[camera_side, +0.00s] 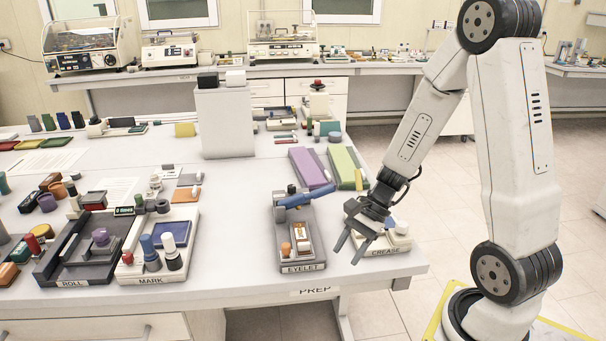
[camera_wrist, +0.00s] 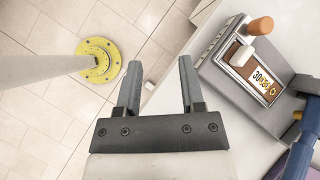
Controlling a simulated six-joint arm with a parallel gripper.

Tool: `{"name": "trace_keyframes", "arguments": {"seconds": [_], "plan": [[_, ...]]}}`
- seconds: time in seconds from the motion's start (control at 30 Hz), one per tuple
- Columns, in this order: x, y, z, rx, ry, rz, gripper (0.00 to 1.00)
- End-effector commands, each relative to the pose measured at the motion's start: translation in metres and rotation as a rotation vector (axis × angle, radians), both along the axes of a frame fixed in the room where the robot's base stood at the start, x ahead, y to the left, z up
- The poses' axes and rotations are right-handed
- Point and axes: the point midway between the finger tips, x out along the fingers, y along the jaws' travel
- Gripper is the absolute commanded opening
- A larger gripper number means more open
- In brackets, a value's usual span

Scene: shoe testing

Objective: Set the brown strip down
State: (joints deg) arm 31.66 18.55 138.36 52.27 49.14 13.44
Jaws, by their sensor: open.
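The brown strip (camera_wrist: 237,70) lies in the bed of the EYELET station, with a white label and a white block on top of it. In the side view the strip (camera_side: 300,243) is small and partly covered by these. The EYELET station (camera_side: 284,252) is grey with a blue lever (camera_side: 305,197) and an orange peg (camera_side: 286,248). My gripper (camera_side: 349,250) is open and empty, to the right of the station near the table's front edge. In the wrist view nothing is between its fingers (camera_wrist: 160,68), and the strip is to their right, apart from them.
The CREASE station (camera_side: 388,246) is behind and right of my gripper. Purple (camera_side: 311,168) and green (camera_side: 345,167) blocks stand farther back. The MARK (camera_side: 160,250) and ROLL (camera_side: 90,245) stations are at left. Bare tabletop (camera_side: 235,225) is left of the EYELET station.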

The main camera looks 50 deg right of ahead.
Motion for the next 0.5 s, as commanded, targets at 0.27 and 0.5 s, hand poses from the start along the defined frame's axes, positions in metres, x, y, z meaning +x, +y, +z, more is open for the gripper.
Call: {"name": "trace_keyframes", "arguments": {"seconds": [0.27,0.5], "plan": [[-0.017,0.019,0.0,-0.373,-0.143,0.606,0.5],[-0.008,0.03,0.011,-0.652,-0.351,1.097,0.5]]}}
